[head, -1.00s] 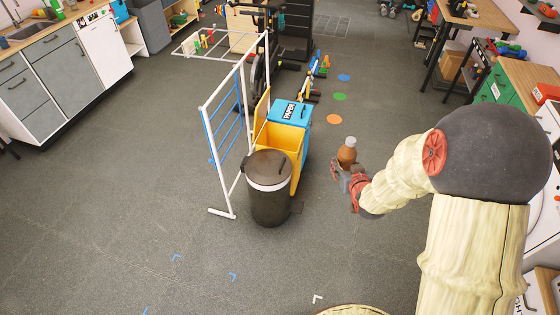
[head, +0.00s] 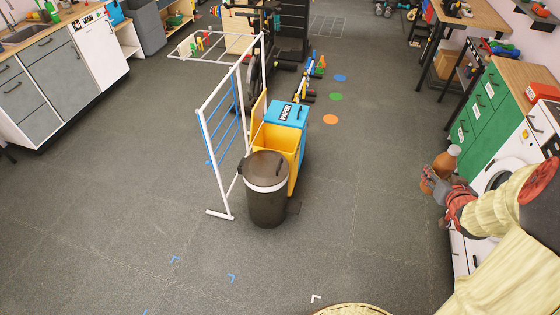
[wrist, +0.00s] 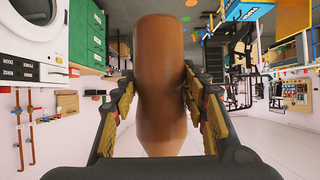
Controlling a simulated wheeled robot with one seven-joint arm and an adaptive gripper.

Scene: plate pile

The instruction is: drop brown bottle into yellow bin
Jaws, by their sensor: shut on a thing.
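The brown bottle (head: 444,163) is held in my gripper (head: 436,183) at the right of the head view, in front of the green and white cabinets. It has a pale cap and leans slightly. In the wrist view the bottle (wrist: 162,80) fills the middle, and the jaws of my gripper (wrist: 160,100) are shut on it from both sides. The yellow bin (head: 279,144) stands open near the middle of the floor, well to the left of my gripper. Its lid is raised, and its lower front is partly hidden by a dark bin.
A black bin (head: 266,200) with a lid stands in front of the yellow bin. A blue paper bin (head: 288,115) stands behind it. A white rack (head: 221,140) is on their left. Open floor (head: 365,190) lies between the bins and my gripper.

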